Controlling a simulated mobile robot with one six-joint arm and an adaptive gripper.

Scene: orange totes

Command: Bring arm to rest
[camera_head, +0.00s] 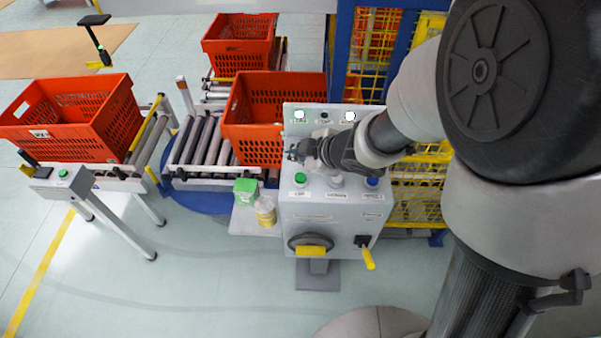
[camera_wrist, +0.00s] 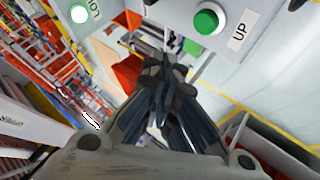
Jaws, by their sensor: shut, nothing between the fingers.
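My gripper (camera_head: 298,151) is at the end of my arm, which reaches in from the right in the head view. It is in front of the grey control panel (camera_head: 316,215), between the lamps on its upper part and the buttons below. In the wrist view my gripper (camera_wrist: 163,75) has its fingers together with nothing between them. A green button (camera_wrist: 207,20) labelled UP shows at the top there; the green button (camera_head: 300,179) on the panel's left shows in the head view. I cannot tell whether the gripper touches the panel.
Orange totes stand on roller conveyors at the left (camera_head: 70,120), middle (camera_head: 262,140) and back (camera_head: 238,45). A green box (camera_head: 245,190) and a yellowish bottle (camera_head: 265,212) stand on a small shelf beside the panel. Yellow fencing (camera_head: 420,190) is behind my arm. The front floor is clear.

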